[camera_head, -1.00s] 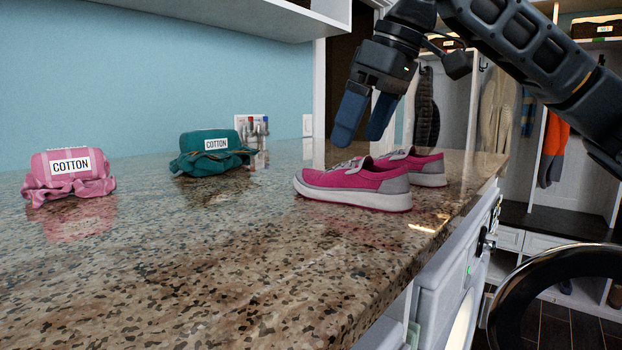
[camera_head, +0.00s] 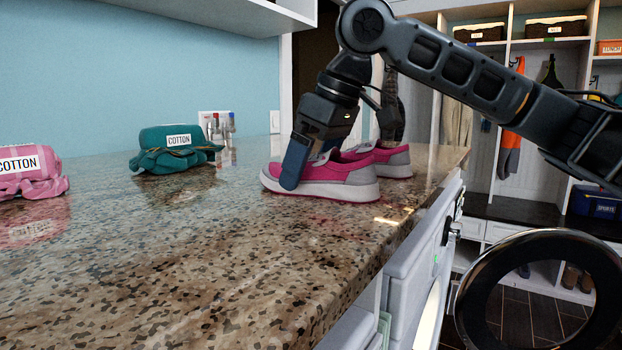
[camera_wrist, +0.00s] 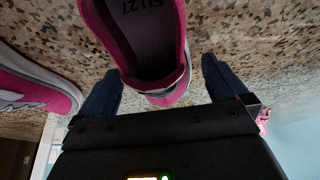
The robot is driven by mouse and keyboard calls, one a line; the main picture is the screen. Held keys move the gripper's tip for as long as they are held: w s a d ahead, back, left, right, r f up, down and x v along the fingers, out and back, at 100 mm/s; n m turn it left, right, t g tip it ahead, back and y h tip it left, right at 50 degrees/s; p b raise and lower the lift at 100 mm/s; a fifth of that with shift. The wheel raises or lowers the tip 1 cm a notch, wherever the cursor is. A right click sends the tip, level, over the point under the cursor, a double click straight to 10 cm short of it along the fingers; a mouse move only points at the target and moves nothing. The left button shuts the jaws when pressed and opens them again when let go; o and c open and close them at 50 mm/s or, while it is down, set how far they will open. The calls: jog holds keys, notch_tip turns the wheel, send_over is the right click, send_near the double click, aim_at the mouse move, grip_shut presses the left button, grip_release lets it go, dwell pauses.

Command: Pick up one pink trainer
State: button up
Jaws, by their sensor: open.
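Two pink trainers with white soles stand upright on the speckled counter. The nearer trainer (camera_head: 342,180) has its toe end between the spread fingers of my gripper (camera_head: 303,168). In the wrist view this trainer (camera_wrist: 172,82) shows its dark insole, and one blue finger of my gripper (camera_wrist: 163,90) is on each side of it. My gripper is open; I cannot tell whether a finger touches the shoe. The other trainer (camera_head: 392,160) stands just behind, partly hidden, and shows at the left of the wrist view (camera_wrist: 38,80).
A teal cotton bundle (camera_head: 177,150) and a pink cotton bundle (camera_head: 28,172) lie to the left on the counter (camera_head: 200,260). The counter's edge drops off at right, above a white machine (camera_head: 425,250).

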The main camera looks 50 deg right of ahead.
jog(key=shift+c, duration=0.5)
jog(key=c, duration=1.1)
